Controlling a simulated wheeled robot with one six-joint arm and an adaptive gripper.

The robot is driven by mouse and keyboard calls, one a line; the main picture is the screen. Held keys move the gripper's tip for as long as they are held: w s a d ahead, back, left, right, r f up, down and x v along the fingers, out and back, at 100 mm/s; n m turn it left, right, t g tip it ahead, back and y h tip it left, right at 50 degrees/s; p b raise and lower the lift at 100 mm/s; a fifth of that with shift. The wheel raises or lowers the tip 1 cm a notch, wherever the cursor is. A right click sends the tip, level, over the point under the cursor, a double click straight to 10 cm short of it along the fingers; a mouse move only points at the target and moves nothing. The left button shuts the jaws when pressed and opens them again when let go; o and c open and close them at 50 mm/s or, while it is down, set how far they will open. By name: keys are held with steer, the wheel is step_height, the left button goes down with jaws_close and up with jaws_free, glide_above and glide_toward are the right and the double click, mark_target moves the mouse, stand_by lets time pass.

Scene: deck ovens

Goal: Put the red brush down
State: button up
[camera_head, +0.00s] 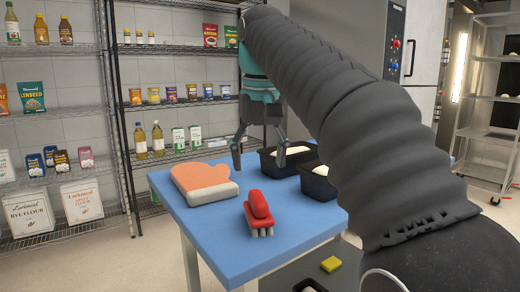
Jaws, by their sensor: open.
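The red brush (260,210) stands on the blue table top (215,237), near its front middle, with its pale bristles down on the surface. My gripper (257,155) is above the table, behind the brush and apart from it. Its dark fingers are spread and point down, with nothing visible between them.
An orange and white oven mitt (203,182) lies left of the brush. Two dark tins with pale dough, one at the back (287,160) and one nearer (320,182), sit behind right. A yellow block (331,264) lies below. Wire shelves (120,100) stand behind.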

steer(key=shift+r, duration=0.5)
steer(key=shift+s+d, duration=0.15)
steer(key=s+d+f+t, duration=0.1)
steer(key=s+d+f, duration=0.3)
steer(key=f, duration=0.5)
steer(key=s+d+f+m+t, duration=0.1)
steer(key=s+d+f, duration=0.4)
steer(key=s+f, duration=0.4)
steer(key=s+d+f+m+t, duration=0.1)
steer(key=s+d+f, duration=0.4)
steer(key=f, duration=0.6)
steer(key=shift+s+t, duration=0.6)
steer(key=shift+s, duration=0.1)
